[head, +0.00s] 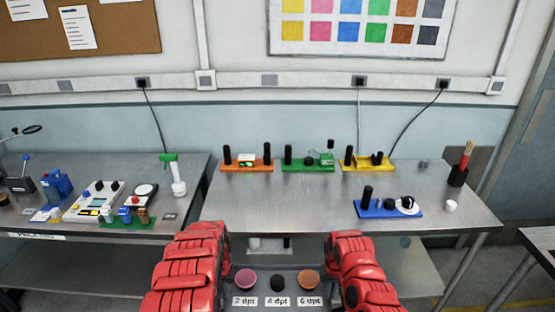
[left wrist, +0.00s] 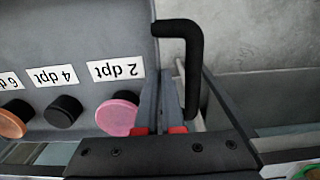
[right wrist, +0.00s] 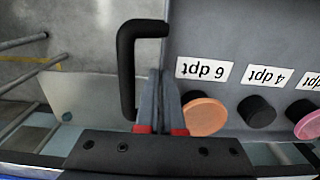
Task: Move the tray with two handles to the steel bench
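The grey tray (head: 261,286) is low in front of me in the head view, between my arms and before the bench. It carries pink, black and orange round pieces behind labels 2 dpt, 4 dpt and 6 dpt. Its black handles show in the left wrist view (left wrist: 193,70) and right wrist view (right wrist: 126,75). My left gripper (left wrist: 168,78) and right gripper (right wrist: 163,80) have their fingers close together at the tray's two ends, beside the handles; they look shut on it. The exact contact is hidden. A steel bench (head: 290,200) stands straight ahead.
Orange (head: 247,165), green (head: 305,166) and yellow (head: 367,163) modules line the bench's back. A blue module (head: 380,210), white cup (head: 450,206) and dark holder (head: 458,176) are at right. The front left and centre are clear. Another cluttered metal table (head: 60,232) stands left.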

